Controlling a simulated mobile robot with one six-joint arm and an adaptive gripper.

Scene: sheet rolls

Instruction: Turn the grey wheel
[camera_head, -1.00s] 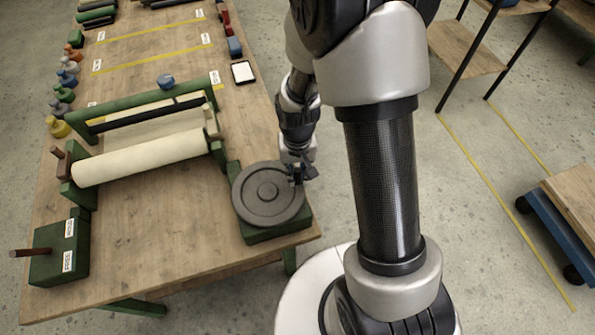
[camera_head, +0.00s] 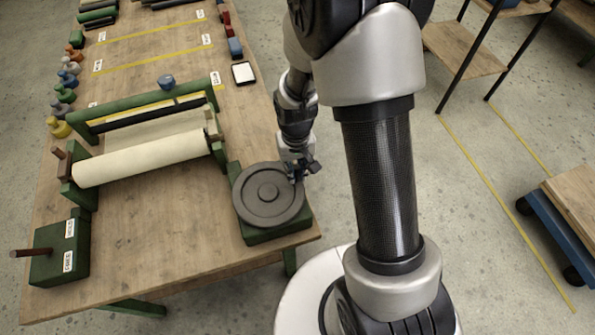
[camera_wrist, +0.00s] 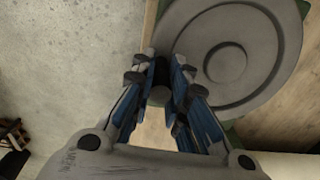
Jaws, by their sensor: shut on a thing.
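The grey wheel (camera_head: 256,211) lies flat on a green block at the near right corner of the workbench. It has ring-shaped grooves and a round hub, and it fills the upper right of the wrist view (camera_wrist: 199,60). My gripper (camera_head: 300,173) is at the wheel's right rim, seen from the head camera. In the wrist view its blue and dark fingers (camera_wrist: 160,78) are closed around a dark, short handle at the wheel's edge. The fingers hide most of this handle.
A green frame with a cream sheet roll (camera_head: 140,160) stands left of the wheel. A green block with a brown peg (camera_head: 58,254) is at the near left. A dark-framed white tablet (camera_head: 243,73) lies behind. Open floor is to the right, with a blue cart (camera_head: 550,232).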

